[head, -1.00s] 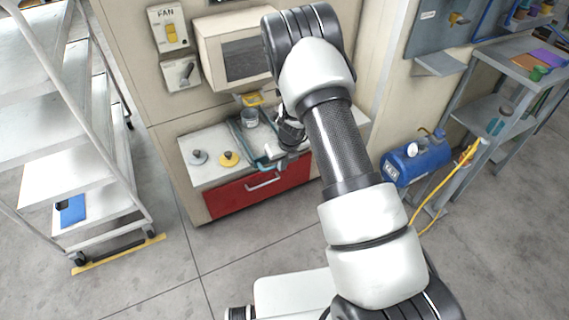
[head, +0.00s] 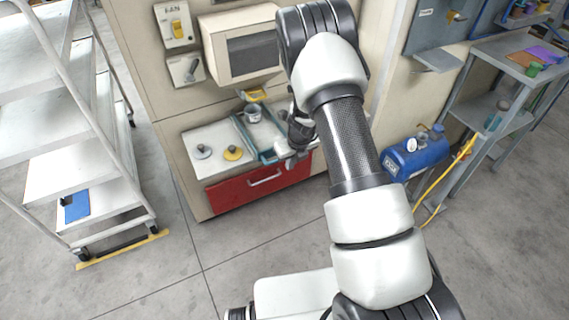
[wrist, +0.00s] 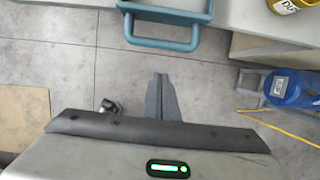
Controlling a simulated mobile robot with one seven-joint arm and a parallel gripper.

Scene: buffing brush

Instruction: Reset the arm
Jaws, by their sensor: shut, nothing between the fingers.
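My arm reaches from the lower right of the head view toward the counter. My gripper (head: 285,156) is small and partly hidden behind my arm there, by the front of a teal tray (head: 243,127). In the wrist view my gripper (wrist: 161,97) shows its two grey fingers together, shut and empty, over grey floor. The teal tray's handle (wrist: 160,43) is above the fingertips in that picture, apart from them.
The counter holds a grey-knobbed disc (head: 203,152), a yellow disc (head: 233,153) and a can (head: 253,112). A red drawer (head: 235,195) is below. A blue tank (head: 418,155) stands right, a white shelf cart (head: 85,160) left. Floor in front is open.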

